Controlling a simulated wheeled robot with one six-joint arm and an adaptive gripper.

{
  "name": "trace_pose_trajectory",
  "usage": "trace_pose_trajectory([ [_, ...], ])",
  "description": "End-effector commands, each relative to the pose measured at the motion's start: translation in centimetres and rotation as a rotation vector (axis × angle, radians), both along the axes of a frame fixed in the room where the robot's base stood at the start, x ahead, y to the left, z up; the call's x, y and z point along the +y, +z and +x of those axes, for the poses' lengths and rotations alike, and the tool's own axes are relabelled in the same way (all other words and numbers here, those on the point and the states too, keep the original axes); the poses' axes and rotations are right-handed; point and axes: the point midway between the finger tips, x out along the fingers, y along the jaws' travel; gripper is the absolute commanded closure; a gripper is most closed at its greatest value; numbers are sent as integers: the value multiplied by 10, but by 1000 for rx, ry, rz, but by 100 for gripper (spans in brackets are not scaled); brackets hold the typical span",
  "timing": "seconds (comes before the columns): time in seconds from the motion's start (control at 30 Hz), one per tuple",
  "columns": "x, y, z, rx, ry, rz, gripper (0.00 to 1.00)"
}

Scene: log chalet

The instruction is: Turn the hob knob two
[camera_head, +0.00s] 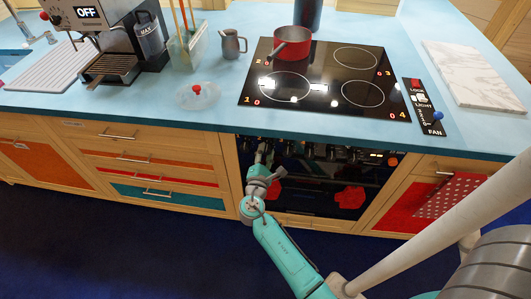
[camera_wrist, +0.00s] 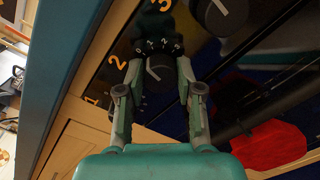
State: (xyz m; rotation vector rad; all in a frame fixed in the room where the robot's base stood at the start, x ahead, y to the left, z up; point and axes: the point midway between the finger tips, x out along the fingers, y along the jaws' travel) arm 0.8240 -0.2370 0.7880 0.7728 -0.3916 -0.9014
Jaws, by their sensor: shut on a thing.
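The hob knob two (camera_wrist: 160,72) is a dark round knob with a pale pointer line on the oven's front panel. An orange "2" is printed beside it in the wrist view. My gripper (camera_wrist: 160,66) has one finger on each side of this knob and is shut on it. In the head view my gripper (camera_head: 260,155) reaches the left part of the knob row under the counter edge; the knob itself is hard to make out there. Another knob (camera_wrist: 224,14), next to the orange "3", stands at the top of the wrist view.
The black glass hob (camera_head: 320,85) is above, with a red pot (camera_head: 293,44) at its back left. A control strip (camera_head: 424,107) lies right of it. Red oven mitts (camera_head: 350,198) show on the oven front. A lidded glass dish (camera_head: 198,97) stands left of the hob.

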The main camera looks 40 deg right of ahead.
Motion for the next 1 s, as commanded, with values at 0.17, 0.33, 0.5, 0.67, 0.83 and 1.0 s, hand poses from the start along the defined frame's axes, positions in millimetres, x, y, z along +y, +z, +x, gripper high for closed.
trace_pose_trajectory([
  [0.17, 0, 0, 0, -121, -1, 94, 99],
  [0.33, -1, 0, -1, -249, 0, 195, 99],
  [0.5, -1, 0, -1, -377, 0, 293, 99],
  [0.67, -1, 0, -1, -498, -1, 388, 99],
  [0.83, -1, -1, -1, -625, -1, 487, 99],
  [1.0, -1, -1, -1, -750, -1, 585, 99],
])
